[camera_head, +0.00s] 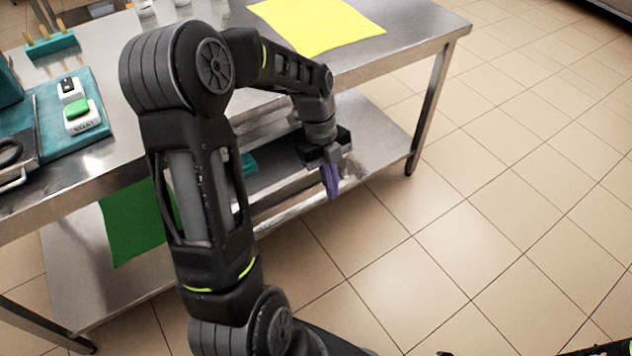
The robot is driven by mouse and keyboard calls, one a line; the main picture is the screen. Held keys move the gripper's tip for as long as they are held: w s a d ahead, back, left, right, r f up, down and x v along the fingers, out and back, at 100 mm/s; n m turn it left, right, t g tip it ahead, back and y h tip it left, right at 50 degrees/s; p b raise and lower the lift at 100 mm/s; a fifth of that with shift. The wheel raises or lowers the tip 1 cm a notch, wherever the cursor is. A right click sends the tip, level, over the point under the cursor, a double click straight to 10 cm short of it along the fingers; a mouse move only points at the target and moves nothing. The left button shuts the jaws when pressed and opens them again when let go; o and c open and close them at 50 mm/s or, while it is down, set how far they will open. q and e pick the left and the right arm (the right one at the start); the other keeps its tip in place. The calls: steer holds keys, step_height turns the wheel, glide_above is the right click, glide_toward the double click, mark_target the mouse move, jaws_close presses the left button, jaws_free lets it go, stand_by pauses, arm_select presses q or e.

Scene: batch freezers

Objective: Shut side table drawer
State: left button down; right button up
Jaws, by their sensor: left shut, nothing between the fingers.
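The steel side table (420,35) has a metal drawer (285,205) under its top, partly hidden behind my left arm. The drawer appears pulled out, with its dark inside and a small teal item (249,164) showing. My left gripper (331,182) has purple fingers that are shut and empty. It points down at the right end of the drawer front; I cannot tell whether it touches it.
A yellow sheet (318,24) lies on the tabletop. A start button box (82,117) on a teal base stands at the left. A green sheet (133,222) hangs below the top. A lower shelf (385,130) spans the legs. The tiled floor at right is clear.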

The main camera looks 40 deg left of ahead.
arm_select(q)
steer(key=p+v, duration=0.1)
steer(key=v, duration=0.9)
arm_select(e)
steer(key=shift+w+r, duration=0.2)
steer(key=shift+r, duration=0.5)
arm_select(q)
steer(key=shift+w+a, duration=0.1)
steer(key=shift+a, duration=0.05)
